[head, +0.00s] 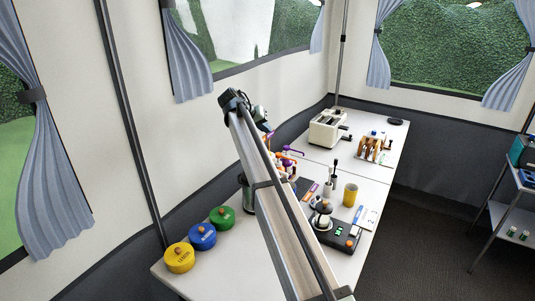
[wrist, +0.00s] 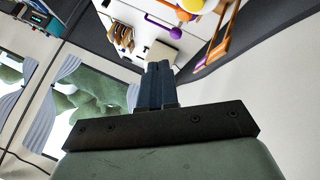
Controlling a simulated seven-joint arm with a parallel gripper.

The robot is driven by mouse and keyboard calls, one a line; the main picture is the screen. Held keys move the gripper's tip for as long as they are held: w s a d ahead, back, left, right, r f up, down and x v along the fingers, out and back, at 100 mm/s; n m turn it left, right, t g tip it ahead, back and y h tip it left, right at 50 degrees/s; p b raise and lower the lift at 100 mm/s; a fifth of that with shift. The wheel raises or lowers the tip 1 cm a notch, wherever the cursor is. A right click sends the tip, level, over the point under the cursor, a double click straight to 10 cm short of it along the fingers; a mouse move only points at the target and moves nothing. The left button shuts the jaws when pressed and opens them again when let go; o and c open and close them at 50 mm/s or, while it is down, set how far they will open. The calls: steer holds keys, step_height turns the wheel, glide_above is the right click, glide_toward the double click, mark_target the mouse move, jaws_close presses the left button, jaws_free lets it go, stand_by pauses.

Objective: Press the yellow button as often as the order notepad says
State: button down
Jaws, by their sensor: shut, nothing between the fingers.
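My gripper (wrist: 158,70) is shut and empty; its two dark fingers are together in the wrist view, apart from everything seen there. In the head view my arm blocks part of the table and I cannot make out the fingertips. A round yellow thing (head: 180,258) with a small knob stands at the table's near left corner, by a blue one (head: 202,236) and a green one (head: 222,216). A white and blue flat item (head: 367,218) at the table's right may be the notepad; its writing is too small to read.
A dark device with a green display (head: 338,232) and a yellow cup (head: 350,195) stand right of my arm. A toaster (head: 327,129) and a wooden rack (head: 371,148) are farther back. Purple-ended utensils (head: 288,152) stick up behind my arm. The wall borders the table's left.

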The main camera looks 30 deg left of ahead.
steer(key=shift+f, duration=3.35)
steer(key=shift+f, duration=0.2)
steer(key=shift+f, duration=0.25)
steer(key=shift+f, duration=0.6)
stand_by(0.4)
steer(key=shift+r, duration=1.05)
steer(key=shift+r, duration=2.5)
